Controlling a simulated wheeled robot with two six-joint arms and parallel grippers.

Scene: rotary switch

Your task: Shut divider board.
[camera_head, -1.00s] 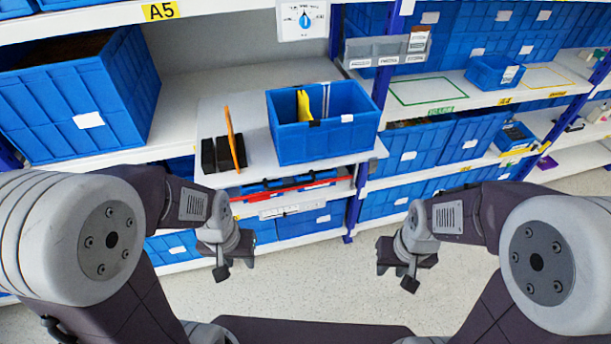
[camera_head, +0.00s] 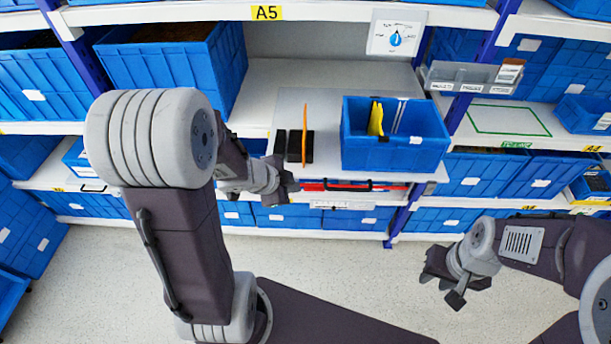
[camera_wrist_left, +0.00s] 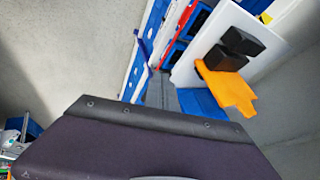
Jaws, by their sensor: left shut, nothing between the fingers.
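An orange board (camera_head: 304,133) stands on edge between two black blocks (camera_head: 294,146) on the white shelf top; I take it for the divider board. In the left wrist view the orange board (camera_wrist_left: 228,90) sticks out beside the black blocks (camera_wrist_left: 240,42). My left gripper (camera_head: 288,187) is shut and empty, in front of the shelf edge, a little below and left of the board and apart from it. My right gripper (camera_head: 450,285) hangs over the floor, far from the board; its jaw opening is unclear.
A blue bin (camera_head: 395,155) with a yellow piece (camera_head: 376,118) inside stands right of the board. A sign (camera_head: 395,35) with a blue dial hangs above. A large blue bin (camera_head: 172,75) sits at upper left. The floor (camera_head: 340,270) in front is clear.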

